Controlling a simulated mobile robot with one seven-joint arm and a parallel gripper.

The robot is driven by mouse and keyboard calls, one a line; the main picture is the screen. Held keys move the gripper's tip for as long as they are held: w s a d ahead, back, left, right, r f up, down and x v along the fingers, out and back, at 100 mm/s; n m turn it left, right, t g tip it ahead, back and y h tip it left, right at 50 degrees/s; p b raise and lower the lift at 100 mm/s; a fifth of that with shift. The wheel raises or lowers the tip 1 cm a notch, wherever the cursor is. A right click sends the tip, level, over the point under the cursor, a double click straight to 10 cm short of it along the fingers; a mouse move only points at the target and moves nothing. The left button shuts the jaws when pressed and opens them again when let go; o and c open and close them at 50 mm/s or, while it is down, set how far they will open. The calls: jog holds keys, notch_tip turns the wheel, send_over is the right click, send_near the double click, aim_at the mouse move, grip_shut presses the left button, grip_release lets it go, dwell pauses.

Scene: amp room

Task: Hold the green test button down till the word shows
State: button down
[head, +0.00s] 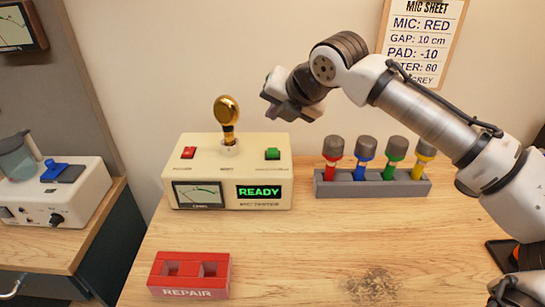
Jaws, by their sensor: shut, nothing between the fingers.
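The cream mic tester (222,162) stands on the wooden table. Its green test button (272,153) is on the top right and looks uncovered. A red button (188,153) is on the top left. A gold-headed mic (227,115) stands upright in the socket between them. The front display (260,192) shows the word READY in lit green letters, beside a needle meter (199,195). My gripper (287,108) is above and slightly right of the green button, apart from it. It is shut and empty; its fingertips are small and dark here.
A grey rack (372,188) right of the tester holds several mics with coloured bodies. A red REPAIR tray (190,275) lies at front left. A mic sheet (422,40) hangs on the wall. The table's front middle is clear apart from a dark stain.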

jog(key=b, duration=0.4)
send_over(275, 153)
notch_tip(275, 153, down, 4)
jog(key=shift+d+f, duration=0.1)
jog(key=shift+f, duration=1.1)
jog(key=shift+f, duration=0.1)
dwell(0.7)
jog(key=shift+f, duration=0.35)
